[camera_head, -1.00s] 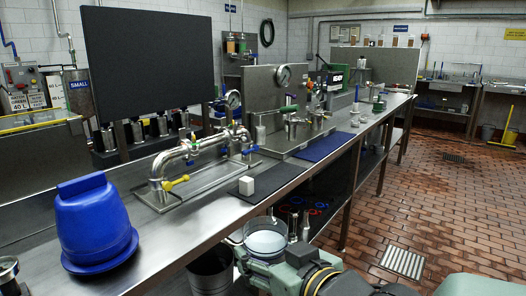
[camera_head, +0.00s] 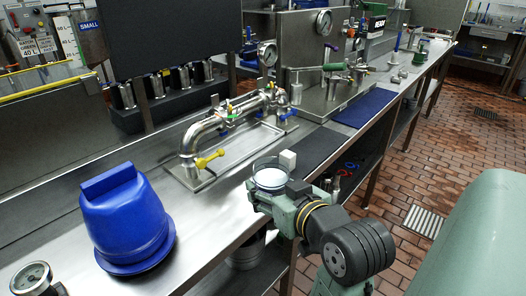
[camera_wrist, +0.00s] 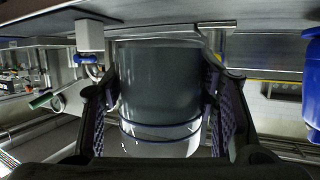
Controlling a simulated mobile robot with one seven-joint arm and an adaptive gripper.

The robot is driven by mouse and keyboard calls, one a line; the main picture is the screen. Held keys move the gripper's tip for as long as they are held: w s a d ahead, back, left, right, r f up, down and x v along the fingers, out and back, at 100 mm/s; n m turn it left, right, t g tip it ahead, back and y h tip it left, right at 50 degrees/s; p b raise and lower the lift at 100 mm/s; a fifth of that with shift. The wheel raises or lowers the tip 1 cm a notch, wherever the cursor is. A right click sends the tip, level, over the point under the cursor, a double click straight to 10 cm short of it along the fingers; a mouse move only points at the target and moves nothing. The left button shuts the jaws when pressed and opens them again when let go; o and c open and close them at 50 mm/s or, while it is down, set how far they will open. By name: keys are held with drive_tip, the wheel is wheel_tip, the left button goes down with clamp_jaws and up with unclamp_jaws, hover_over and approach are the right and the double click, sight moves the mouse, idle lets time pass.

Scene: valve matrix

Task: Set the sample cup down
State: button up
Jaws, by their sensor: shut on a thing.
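The sample cup (camera_head: 270,179) is a clear round cup with pale contents. The wrist picture is upside down. The cup looks upright. I cannot tell its exact height over the steel bench (camera_head: 226,190), or whether it touches it.
A white cube (camera_head: 288,158) stands close behind the cup, by a dark mat (camera_head: 318,146). A steel pipe assembly with a yellow-handled valve (camera_head: 208,159) is behind left. A blue bucket-like vessel (camera_head: 124,222) and a gauge (camera_head: 34,279) stand left. Bare bench lies between.

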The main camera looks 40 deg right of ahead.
drive_tip(key=w+d, duration=0.1)
drive_tip(key=w, duration=0.2)
drive_tip(key=w+d, duration=0.2)
drive_tip(key=w, duration=0.1)
drive_tip(key=w+d+f+p, duration=0.1)
drive_tip(key=w+d, duration=0.1)
drive_tip(key=w, duration=0.1)
drive_tip(key=shift+w, duration=0.3)
drive_tip(key=shift+w+d+f, duration=0.1)
drive_tip(key=shift+f, duration=0.05)
drive_tip(key=shift+f+p, duration=0.3)
drive_tip(key=shift+f, duration=1.35)
drive_tip(key=shift+f, duration=0.2)
drive_tip(key=o, duration=1.4)
drive_tip(key=shift+o, duration=0.2)
